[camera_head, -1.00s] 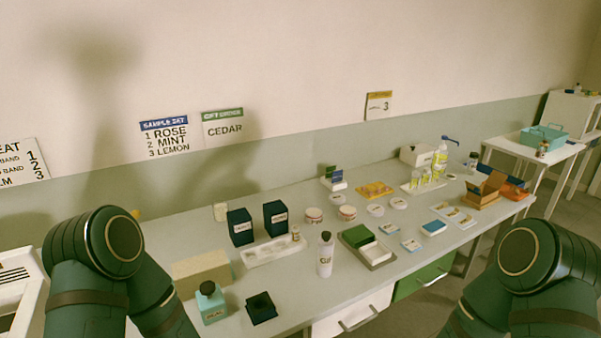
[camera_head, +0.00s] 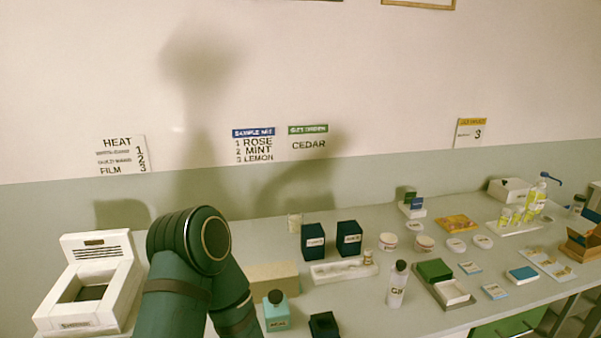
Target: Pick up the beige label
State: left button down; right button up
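I cannot make out for certain which item is the beige label. A plain beige block (camera_head: 274,279) lies at the left of the counter, behind a teal bottle (camera_head: 276,312). Small blue-and-white cards (camera_head: 470,268) and yellowish cards on a pale sheet (camera_head: 547,263) lie at the right. A tray (camera_head: 462,303) at the middle right holds a green piece and a white piece. My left arm is bent in front of the counter's left part, but its gripper is out of view. My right gripper is out of view too.
A white machine (camera_head: 92,290) with a recessed opening stands at the left. Two dark boxes (camera_head: 349,238), a white slotted holder (camera_head: 338,271) and a white bottle (camera_head: 397,288) stand mid-counter. Round tins (camera_head: 424,244) sit behind. Wall signs include a rose, mint, lemon list (camera_head: 254,147).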

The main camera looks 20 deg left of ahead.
aim_at(538, 250)
jog(key=i+l+z, duration=0.2)
jog(key=i+l, duration=0.4)
jog(key=l, duration=0.3)
jog(key=i+l+z, duration=0.25)
jog(key=i+l, duration=0.4)
jog(key=l, duration=0.15)
